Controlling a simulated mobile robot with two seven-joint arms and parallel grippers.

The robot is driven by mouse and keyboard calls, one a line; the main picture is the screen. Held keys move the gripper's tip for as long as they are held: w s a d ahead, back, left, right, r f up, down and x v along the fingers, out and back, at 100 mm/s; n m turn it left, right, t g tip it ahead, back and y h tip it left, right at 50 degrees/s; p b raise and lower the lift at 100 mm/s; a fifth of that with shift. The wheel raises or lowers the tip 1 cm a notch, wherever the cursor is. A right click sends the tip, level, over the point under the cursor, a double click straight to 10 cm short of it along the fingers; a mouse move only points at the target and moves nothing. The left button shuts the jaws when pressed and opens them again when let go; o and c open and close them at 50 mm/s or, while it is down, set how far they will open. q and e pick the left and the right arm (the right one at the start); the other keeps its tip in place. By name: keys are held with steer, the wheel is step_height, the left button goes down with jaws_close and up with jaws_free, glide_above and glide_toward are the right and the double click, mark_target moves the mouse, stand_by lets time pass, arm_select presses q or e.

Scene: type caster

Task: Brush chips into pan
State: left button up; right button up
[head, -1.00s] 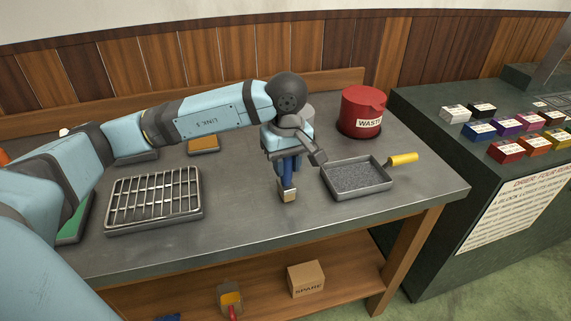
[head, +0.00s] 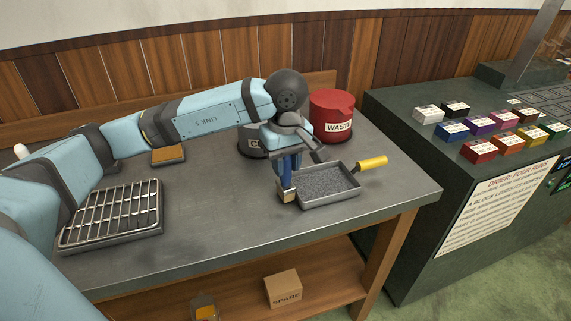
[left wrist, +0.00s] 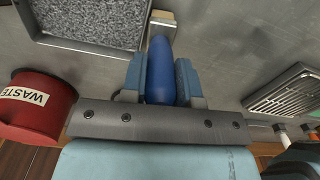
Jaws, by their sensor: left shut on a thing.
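My left gripper (head: 287,163) is shut on the blue handle of a brush and holds it upright over the metal bench. The brush's pale head (head: 287,196) is down at the bench, just left of the pan; it also shows in the left wrist view (left wrist: 163,18). The pan (head: 326,203) is a shallow grey metal tray with a yellow handle (head: 372,162) and a grey speckled interior. In the left wrist view, the pan (left wrist: 88,48) is beside the brush head; I cannot tell whether they touch. I cannot make out separate chips. My right gripper is out of view.
A red WASTE bin (head: 332,118) stands behind the pan, with a grey container (head: 252,143) beside it, partly hidden by my arm. A slatted metal tray (head: 112,215) sits at left. A dark counter (head: 420,190) stands to the right. The bench front is clear.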

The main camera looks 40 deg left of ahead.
arm_select(q)
steer(key=r, duration=0.2)
steer(key=r+p, duration=0.1)
steer(key=r, duration=0.1)
steer(key=shift+s+a, duration=0.15)
steer(key=shift+s, duration=0.15)
steer(key=shift+w+r+p, duration=0.1)
steer(key=shift+r+p, duration=0.3)
steer(key=shift+r, duration=0.15)
steer(key=shift+r+p, duration=0.55)
steer(key=shift+r, duration=0.7)
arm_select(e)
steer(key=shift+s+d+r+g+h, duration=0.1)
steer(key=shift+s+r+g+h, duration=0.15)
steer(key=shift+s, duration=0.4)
